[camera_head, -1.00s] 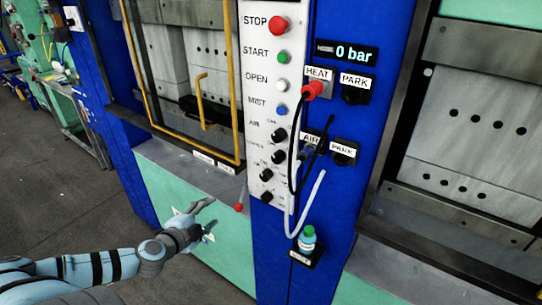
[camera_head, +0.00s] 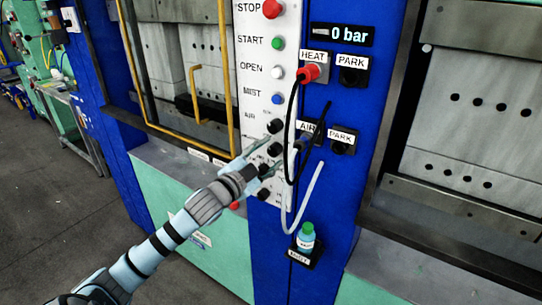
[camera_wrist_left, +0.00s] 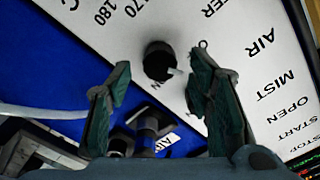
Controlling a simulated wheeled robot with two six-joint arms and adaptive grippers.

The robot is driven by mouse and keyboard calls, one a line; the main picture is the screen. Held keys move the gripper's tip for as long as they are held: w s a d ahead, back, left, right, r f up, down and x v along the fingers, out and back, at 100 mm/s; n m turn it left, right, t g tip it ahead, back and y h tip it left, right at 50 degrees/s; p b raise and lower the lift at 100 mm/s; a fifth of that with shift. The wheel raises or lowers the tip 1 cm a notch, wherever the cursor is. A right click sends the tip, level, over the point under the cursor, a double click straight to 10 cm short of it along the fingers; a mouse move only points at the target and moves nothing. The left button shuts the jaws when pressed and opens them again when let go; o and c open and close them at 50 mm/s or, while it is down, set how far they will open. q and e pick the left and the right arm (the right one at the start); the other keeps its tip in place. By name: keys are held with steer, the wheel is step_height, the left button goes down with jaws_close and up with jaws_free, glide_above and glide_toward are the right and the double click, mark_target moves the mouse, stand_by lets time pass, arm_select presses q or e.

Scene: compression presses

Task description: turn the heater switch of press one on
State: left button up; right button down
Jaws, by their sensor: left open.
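The heater switch (camera_wrist_left: 158,60) is a round black knob with a pale pointer mark on the white control panel (camera_wrist_left: 200,15). In the left wrist view a partly cut-off label ending in "TER" is near it. My left gripper (camera_wrist_left: 160,68) is open, with one finger on each side of the knob in that view. Whether a finger touches it cannot be told. In the head view my left gripper (camera_head: 266,158) is at the lower knobs of the panel and partly covers them. My right gripper is not in view.
A red plug (camera_head: 308,73) sits in the HEAT socket, with a black cable looping down close to my gripper. A pale hose (camera_head: 306,196) hangs beside it. A small green-capped bottle (camera_head: 306,238) stands below. The yellow-framed press door (camera_head: 228,85) is at the left.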

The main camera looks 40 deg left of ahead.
arm_select(q)
steer(key=shift+w+a+f, duration=0.1)
steer(key=shift+w, duration=0.85)
steer(key=shift+s, duration=0.1)
jaws_close()
steer(key=shift+m, duration=0.3)
steer(key=shift+m+p, duration=0.9)
steer(key=shift+m, duration=0.3)
steer(key=m+p, duration=0.1)
steer(key=m, duration=0.1)
steer(key=shift+m, duration=0.4)
steer(key=m, duration=0.3)
steer(key=shift+m+p, duration=0.3)
steer(key=shift+m, duration=1.4)
